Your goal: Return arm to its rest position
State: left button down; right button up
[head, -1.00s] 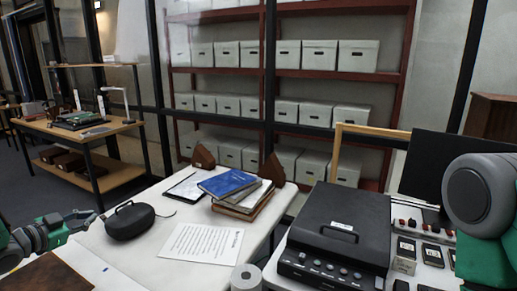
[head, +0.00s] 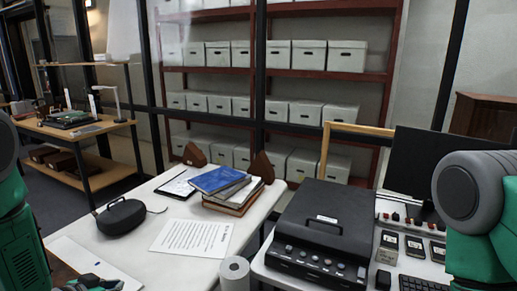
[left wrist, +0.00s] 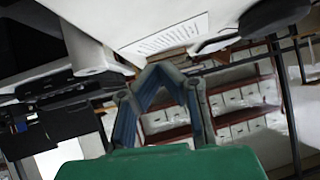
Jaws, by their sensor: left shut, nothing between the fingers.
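My left gripper shows in the left wrist view (left wrist: 160,72) with its two blue-padded fingers meeting at the tips, shut and empty. In the head view only a green and dark part of it (head: 92,284) shows at the bottom left edge, near the white table's near left corner. It touches no object that I can see. My left arm's green and grey upper links stand at the left edge of the head view. My right arm's grey and green links show at the right edge, and its gripper is out of view.
The white table (head: 150,275) holds a black case (head: 121,218), a printed sheet (head: 193,238), stacked books (head: 226,188) and a clipboard (head: 177,184). A black scanner (head: 322,232) and a white roll (head: 234,273) stand to the right. Shelves of white boxes (head: 276,55) are behind.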

pick_arm(q)
jog(key=s+d+f+g, duration=0.1)
jog(key=s+d+f, duration=0.1)
jog(key=s, duration=0.1)
jog(key=s+d+f+n+g, duration=0.1)
jog(key=s+d+f, duration=0.1)
jog(key=s, duration=0.1)
jog(key=s+d+f+g, duration=0.1)
jog(key=s+d+f, duration=0.1)
jog(key=s+d, duration=0.1)
jog(key=shift+s+g+y, duration=0.3)
jog(key=shift+s, duration=0.05)
jog(key=s+d+f+n+g+y, duration=0.1)
jog(key=s+d+f+g, duration=0.15)
jog(key=s, duration=0.85)
jog(key=s+d+f+n+g+y, duration=0.1)
jog(key=s+d+g, duration=0.25)
jog(key=s, duration=0.75)
notch_tip(320, 180, down, 10)
jog(key=s+b, duration=0.1)
jog(key=b, duration=0.9)
jog(key=shift+a+r+g, duration=0.15)
jog(key=shift+g, duration=0.15)
pick_arm(e)
notch_tip(320, 180, down, 11)
jog(key=d, duration=0.1)
jog(key=shift+d+r, duration=0.2)
jog(key=shift+d, duration=0.05)
